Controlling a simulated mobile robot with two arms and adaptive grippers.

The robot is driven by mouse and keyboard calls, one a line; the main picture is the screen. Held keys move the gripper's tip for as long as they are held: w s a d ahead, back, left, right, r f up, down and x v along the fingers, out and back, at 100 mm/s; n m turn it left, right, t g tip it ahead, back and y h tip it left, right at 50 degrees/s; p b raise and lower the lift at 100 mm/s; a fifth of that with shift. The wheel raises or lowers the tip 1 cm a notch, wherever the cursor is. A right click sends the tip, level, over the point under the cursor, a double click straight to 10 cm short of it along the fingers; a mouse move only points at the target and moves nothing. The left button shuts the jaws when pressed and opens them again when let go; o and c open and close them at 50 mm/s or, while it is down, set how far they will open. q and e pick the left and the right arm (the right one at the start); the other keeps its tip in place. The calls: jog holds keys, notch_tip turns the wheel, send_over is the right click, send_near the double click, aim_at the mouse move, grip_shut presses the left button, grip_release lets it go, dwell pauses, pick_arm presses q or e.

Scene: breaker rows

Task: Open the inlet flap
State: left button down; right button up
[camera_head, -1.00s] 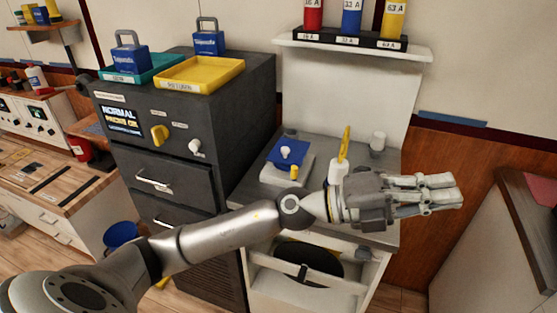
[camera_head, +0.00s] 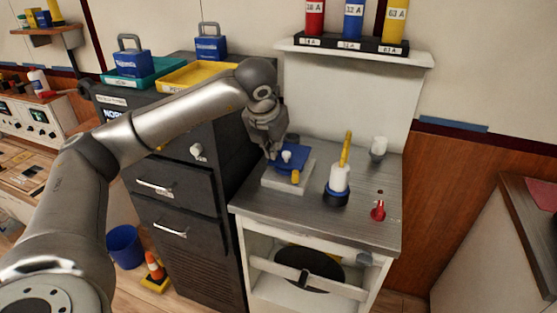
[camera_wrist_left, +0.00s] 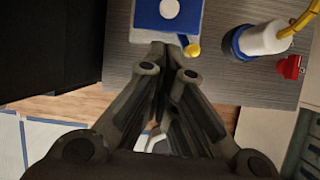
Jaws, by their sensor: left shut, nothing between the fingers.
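The inlet is a low white box (camera_head: 283,182) on the grey counter, and a blue flap (camera_head: 300,158) lies on its top. My left gripper (camera_head: 272,155) points down at the flap's left side, fingers shut and empty. In the left wrist view its fingertips (camera_wrist_left: 169,48) are together just below the blue flap (camera_wrist_left: 150,18), beside the yellow knob (camera_wrist_left: 192,51). I cannot tell whether they touch the box. My right gripper is out of view.
A white and blue plug (camera_head: 338,182) with a yellow cable stands right of the box. A red piece (camera_head: 378,210) and a white cup (camera_head: 378,148) are farther right. The dark cabinet (camera_head: 240,120) borders the counter on the left.

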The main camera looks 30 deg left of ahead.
pick_arm(q)
jog(key=b+x, duration=0.3)
jog(key=x, duration=0.7)
jog(key=shift+d+b, duration=0.15)
jog(key=shift+b, duration=0.2)
jog(key=shift+r, duration=0.1)
